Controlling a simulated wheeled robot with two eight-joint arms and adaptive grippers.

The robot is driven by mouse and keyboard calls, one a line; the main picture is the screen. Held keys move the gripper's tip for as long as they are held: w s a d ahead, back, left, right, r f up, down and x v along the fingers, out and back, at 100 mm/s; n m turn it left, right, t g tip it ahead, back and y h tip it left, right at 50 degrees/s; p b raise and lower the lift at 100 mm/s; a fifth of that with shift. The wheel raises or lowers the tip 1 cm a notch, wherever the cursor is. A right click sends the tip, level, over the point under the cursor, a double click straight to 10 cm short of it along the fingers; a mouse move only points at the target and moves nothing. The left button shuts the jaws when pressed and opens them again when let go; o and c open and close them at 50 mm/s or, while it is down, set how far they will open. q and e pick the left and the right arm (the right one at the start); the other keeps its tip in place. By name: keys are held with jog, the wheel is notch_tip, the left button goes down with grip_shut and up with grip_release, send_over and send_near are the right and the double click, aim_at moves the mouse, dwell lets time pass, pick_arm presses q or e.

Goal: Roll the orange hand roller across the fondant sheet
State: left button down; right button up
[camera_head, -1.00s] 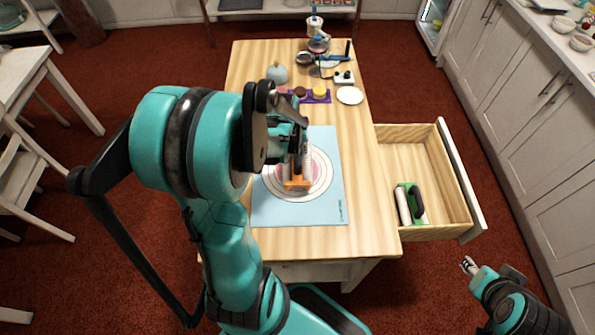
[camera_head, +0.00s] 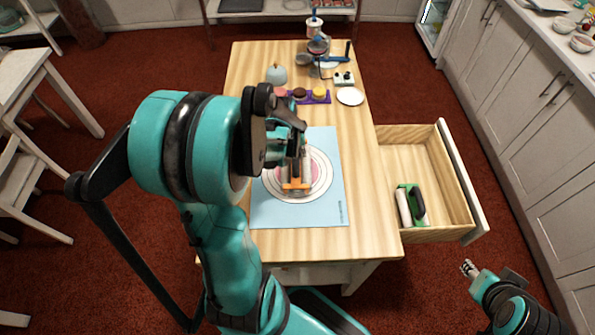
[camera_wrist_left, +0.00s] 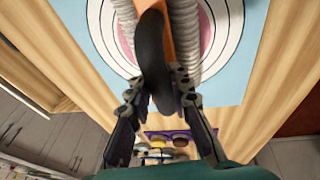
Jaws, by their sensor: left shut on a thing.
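The orange hand roller (camera_head: 296,184) is over the pink fondant sheet (camera_head: 285,178) on the white ringed part of the light blue mat (camera_head: 300,215). My left gripper (camera_head: 291,150) is shut on the roller's black handle, which also shows between the fingers in the left wrist view (camera_wrist_left: 153,60). The roller's pale ridged cylinders (camera_wrist_left: 186,35) lie either side of the handle there. The arm hides part of the mat and sheet. I cannot tell whether the roller touches the sheet. My right gripper (camera_head: 469,268) is off the table at lower right, with no object in it; its opening is too small to judge.
A green roller (camera_head: 410,205) lies in the open drawer (camera_head: 425,160) right of the table. A purple tray (camera_head: 312,98) with small round things, a white plate (camera_head: 350,96) and a bluish dome (camera_head: 276,74) stand behind the mat. The table's right front is clear.

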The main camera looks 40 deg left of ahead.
pick_arm(q)
jog(key=shift+s+a, duration=0.1)
jog(key=shift+s+a+f, duration=0.1)
jog(key=shift+s+a, duration=0.1)
jog(key=shift+s, duration=0.05)
jog(key=shift+w, duration=0.1)
dwell(0.4)
jog(key=shift+w+d, duration=0.35)
jog(key=shift+d, duration=0.05)
jog(key=shift+w+d, duration=0.45)
jog(key=shift+d, duration=0.1)
